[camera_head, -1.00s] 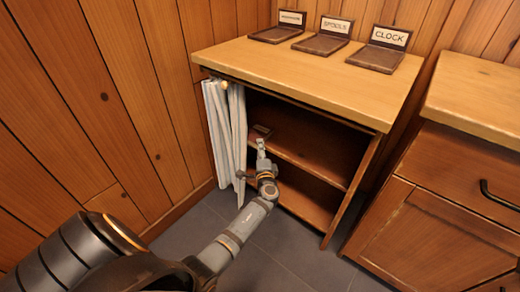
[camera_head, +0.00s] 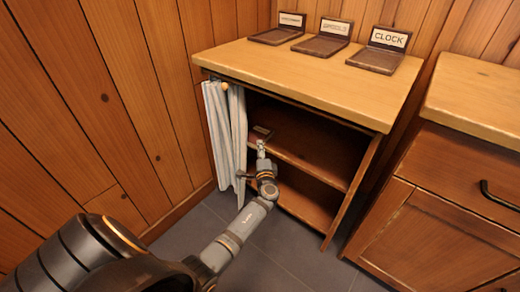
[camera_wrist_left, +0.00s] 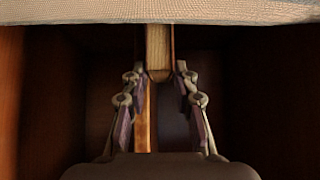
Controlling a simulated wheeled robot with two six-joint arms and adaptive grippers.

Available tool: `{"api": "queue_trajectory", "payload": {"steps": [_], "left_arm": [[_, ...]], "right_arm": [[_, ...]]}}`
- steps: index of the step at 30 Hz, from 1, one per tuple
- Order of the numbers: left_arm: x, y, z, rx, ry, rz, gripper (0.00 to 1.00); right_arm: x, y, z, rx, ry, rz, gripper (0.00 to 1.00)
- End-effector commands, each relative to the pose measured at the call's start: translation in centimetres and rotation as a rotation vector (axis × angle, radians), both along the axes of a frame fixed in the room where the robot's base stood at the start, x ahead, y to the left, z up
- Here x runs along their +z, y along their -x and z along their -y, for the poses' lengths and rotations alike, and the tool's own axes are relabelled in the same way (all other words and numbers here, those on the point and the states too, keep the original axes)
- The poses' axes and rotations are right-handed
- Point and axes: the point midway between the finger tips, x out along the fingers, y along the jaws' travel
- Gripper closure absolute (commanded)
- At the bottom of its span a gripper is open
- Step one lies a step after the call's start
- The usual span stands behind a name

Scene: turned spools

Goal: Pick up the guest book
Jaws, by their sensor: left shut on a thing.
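The guest book, a brown-covered book with pale page edges (camera_wrist_left: 158,48), stands between the fingers of my left gripper (camera_wrist_left: 160,76) in the left wrist view. The fingers are closed on its near end, one on each side. In the head view the left gripper (camera_head: 262,148) is at the open front of the wooden cabinet, by the upper shelf. The book shows there as a small dark brown shape (camera_head: 262,132) just beyond the fingertips. Most of the book is hidden or too small to make out. My right gripper is not in view.
A pale curtain (camera_head: 226,135) hangs at the cabinet's left side. The cabinet top (camera_head: 300,70) bears three small labelled stands, one reading CLOCK (camera_head: 385,52). A drawer unit (camera_head: 450,190) stands to the right. The shelf (camera_head: 315,165) right of the gripper is clear.

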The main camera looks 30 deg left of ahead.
Motion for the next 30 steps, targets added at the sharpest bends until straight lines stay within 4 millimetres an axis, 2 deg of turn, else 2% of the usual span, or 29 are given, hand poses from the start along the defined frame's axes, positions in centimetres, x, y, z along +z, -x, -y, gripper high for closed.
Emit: {"api": "queue_trajectory", "payload": {"steps": [5,12,14,19,26,30], "left_arm": [[-0.6,0.1,0.0,-0.001,0.005,-0.009,0.99],[-0.6,0.2,0.1,-0.001,0.006,-0.01,1.0],[-0.2,0.2,0.1,-0.001,0.006,-0.01,1.0],[2.4,0.1,0.1,-0.001,0.004,-0.007,1.0],[2.2,0.1,0.1,-0.001,0.003,-0.005,1.0],[3.0,1.3,1.1,-0.002,0.005,-0.005,1.0]], "right_arm": [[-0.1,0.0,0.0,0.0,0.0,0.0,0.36],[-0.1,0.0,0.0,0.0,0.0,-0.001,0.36],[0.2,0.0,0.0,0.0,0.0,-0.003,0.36],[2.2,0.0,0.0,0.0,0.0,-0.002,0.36],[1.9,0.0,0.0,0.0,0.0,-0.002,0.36],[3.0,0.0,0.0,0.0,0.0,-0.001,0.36]]}}
